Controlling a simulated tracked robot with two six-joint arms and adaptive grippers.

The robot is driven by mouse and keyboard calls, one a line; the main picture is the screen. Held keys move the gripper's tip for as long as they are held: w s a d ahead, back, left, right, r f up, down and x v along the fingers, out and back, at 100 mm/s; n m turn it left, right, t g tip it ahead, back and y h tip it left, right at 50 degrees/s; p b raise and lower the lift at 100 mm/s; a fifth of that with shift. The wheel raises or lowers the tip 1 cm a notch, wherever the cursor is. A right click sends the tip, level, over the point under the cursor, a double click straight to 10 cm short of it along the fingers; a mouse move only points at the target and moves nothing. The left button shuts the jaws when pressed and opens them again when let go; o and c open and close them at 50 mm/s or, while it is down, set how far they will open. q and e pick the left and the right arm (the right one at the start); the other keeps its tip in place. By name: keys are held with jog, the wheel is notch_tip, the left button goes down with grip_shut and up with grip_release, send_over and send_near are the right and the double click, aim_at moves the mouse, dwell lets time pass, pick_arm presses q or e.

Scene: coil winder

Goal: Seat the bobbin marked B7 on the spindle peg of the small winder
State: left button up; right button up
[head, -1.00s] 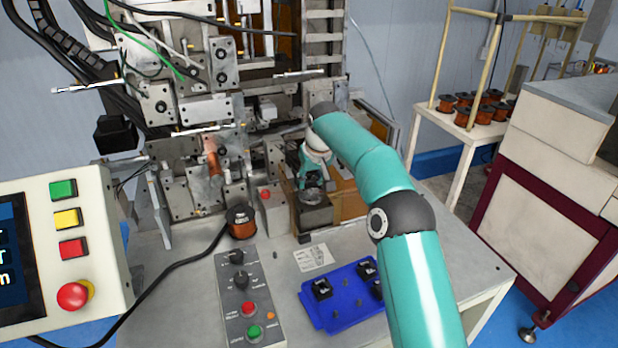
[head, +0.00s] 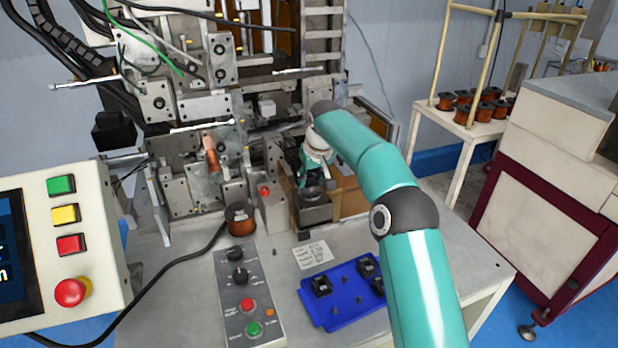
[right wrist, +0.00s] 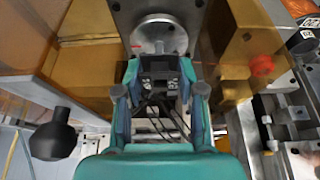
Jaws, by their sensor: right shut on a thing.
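The small winder (head: 312,213) is a grey block with a round metal disc on top, at the back middle of the bench. Its disc (right wrist: 158,36) shows in the right wrist view, with a small peg near its middle. My right gripper (head: 314,180) is just above the disc. In the right wrist view my right gripper (right wrist: 160,72) is shut on a dark bobbin (right wrist: 162,87), just short of the disc in the picture. I cannot read a mark on it. Whether it touches the peg is hidden. My left gripper is not in view.
A blue tray (head: 343,312) with several black bobbins lies in front, beside a white label card (head: 313,255). A copper-wound spool (head: 240,222) and a grey control box (head: 240,285) stand to the left. Amber guard panels (right wrist: 95,70) flank the winder closely.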

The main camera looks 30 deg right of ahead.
jog(key=shift+f, duration=0.15)
dwell(0.3)
jog(key=shift+f+b, duration=0.75)
jog(key=shift+f, duration=0.15)
jog(key=o, duration=0.9)
jog(key=v, duration=1.2)
jog(key=shift+f, duration=0.1)
